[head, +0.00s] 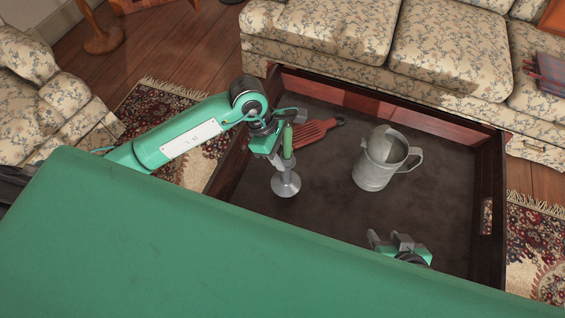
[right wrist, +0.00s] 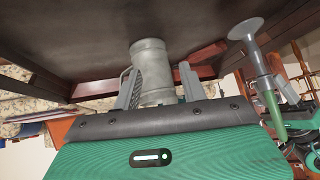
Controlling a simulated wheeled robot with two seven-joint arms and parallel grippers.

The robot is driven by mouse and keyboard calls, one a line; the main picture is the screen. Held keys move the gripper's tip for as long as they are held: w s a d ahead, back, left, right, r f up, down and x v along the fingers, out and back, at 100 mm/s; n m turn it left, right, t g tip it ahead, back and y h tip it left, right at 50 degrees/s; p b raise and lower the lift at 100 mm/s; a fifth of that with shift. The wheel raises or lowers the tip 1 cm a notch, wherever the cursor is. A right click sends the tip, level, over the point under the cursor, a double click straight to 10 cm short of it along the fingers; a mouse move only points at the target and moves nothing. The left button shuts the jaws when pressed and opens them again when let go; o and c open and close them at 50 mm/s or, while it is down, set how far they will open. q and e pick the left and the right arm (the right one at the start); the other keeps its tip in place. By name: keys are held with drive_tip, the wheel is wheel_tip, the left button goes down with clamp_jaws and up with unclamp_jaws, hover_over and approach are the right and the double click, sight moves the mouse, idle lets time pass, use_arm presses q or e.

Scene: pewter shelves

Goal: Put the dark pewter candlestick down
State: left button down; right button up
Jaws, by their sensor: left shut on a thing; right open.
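The pewter candlestick (head: 286,184) has a round foot and carries a green candle (head: 287,141). My left gripper (head: 277,147) is shut on the candlestick at its upper part and holds it upright, foot down, over the left part of the dark tray-like table (head: 335,215). I cannot tell whether the foot touches the surface. The candlestick also shows, upside down, at the right of the right wrist view (right wrist: 246,32). My right gripper (head: 396,244) is open and empty near the table's front edge. Its fingers also show in the right wrist view (right wrist: 160,88).
A pewter pitcher (head: 376,165) stands right of the candlestick. A red slotted tool (head: 312,133) lies just behind the candlestick. Raised dark walls (head: 487,200) border the table. A floral sofa (head: 440,45) stands behind. Bare surface lies between candlestick and pitcher.

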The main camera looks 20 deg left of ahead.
use_arm(q)
wheel_tip(320, 180, down, 5)
drive_tip(key=shift+r+b, duration=0.1)
drive_tip(key=shift+b, duration=0.2)
drive_tip(key=shift+f, duration=0.2)
use_arm(e)
drive_tip(key=shift+w+a+t+y, duration=0.4)
drive_tip(key=shift+a+t, duration=0.1)
drive_tip(key=shift+a, duration=0.25)
use_arm(q)
drive_tip(key=shift+f, duration=0.1)
drive_tip(key=c, duration=0.8)
unclamp_jaws()
use_arm(e)
drive_tip(key=shift+a, duration=0.25)
